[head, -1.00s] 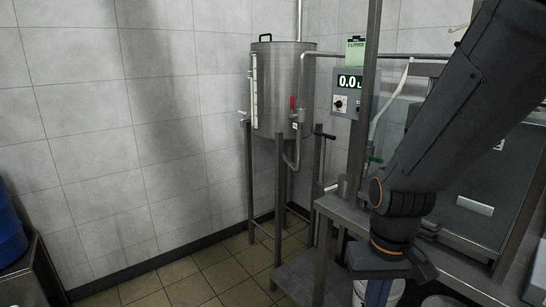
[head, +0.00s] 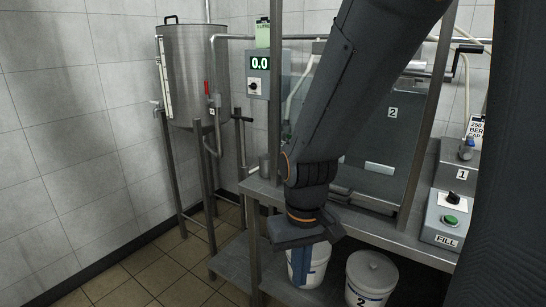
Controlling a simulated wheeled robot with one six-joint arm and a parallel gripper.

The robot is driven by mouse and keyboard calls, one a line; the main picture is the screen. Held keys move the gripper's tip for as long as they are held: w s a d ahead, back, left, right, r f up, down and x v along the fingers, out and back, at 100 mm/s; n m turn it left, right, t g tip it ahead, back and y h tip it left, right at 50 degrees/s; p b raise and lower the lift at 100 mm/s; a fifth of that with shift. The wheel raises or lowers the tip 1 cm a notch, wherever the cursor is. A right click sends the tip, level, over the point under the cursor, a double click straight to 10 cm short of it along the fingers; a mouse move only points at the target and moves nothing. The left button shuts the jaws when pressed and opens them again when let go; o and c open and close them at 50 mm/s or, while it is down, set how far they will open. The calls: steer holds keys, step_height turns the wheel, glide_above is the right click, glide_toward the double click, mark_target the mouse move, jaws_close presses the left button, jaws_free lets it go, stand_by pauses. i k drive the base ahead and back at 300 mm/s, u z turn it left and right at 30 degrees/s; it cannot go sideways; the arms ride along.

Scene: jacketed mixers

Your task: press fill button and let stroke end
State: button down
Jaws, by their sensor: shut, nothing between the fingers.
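The green fill button (head: 451,220) sits on a grey control box (head: 446,216) marked FILL, at the right of the bench. A black knob (head: 455,199) is above the button on the same box. My gripper (head: 301,270) points down in front of the bench, left of the box and well apart from the button. Its fingers look shut and empty, though they are hard to make out against a white bucket behind them. A display (head: 260,63) on the wall-side box reads 0.0.
A steel tank (head: 190,75) on legs stands at the left with a red-handled valve. Two white buckets are under the bench, one with a lid and marked 2 (head: 371,278). A steel post (head: 428,120) rises between my gripper and the fill box. The floor at left is clear.

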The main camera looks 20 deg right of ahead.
mark_target(449, 220)
steer(key=z, duration=2.5)
steer(key=k, duration=0.25)
steer(key=z, duration=0.3)
